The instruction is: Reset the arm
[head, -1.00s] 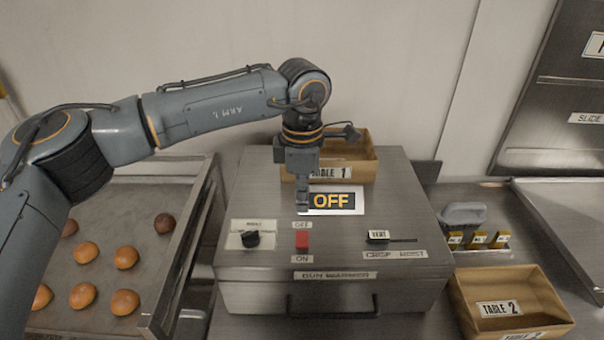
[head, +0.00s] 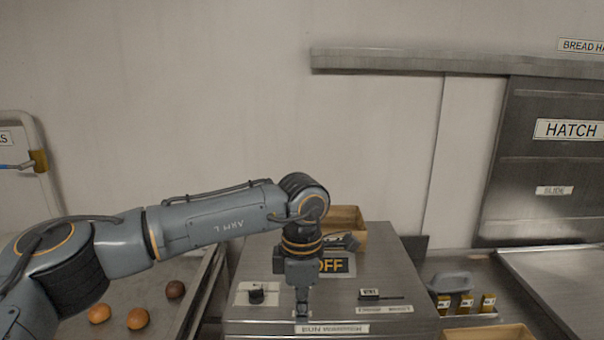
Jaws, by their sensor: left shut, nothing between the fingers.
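My left arm comes in from the left, and its gripper (head: 302,312) points down over the front of the bun warmer (head: 400,262). The fingers are shut with nothing between them. The gripper covers the place of the red switch, so the switch is hidden. I cannot tell whether the fingertips touch the warmer. The warmer's display (head: 338,265) reads OFF, partly covered by the gripper. A black knob (head: 257,292) is left of the gripper and a slider (head: 370,294) is right of it. My right gripper is out of view.
A tray (head: 195,268) with several buns stands at the left. A wooden box (head: 350,222) sits behind the gripper. At the right are tagged yellow blocks (head: 466,304), another wooden box (head: 490,333) and the closed hatch (head: 555,165). The wall above the arm is clear.

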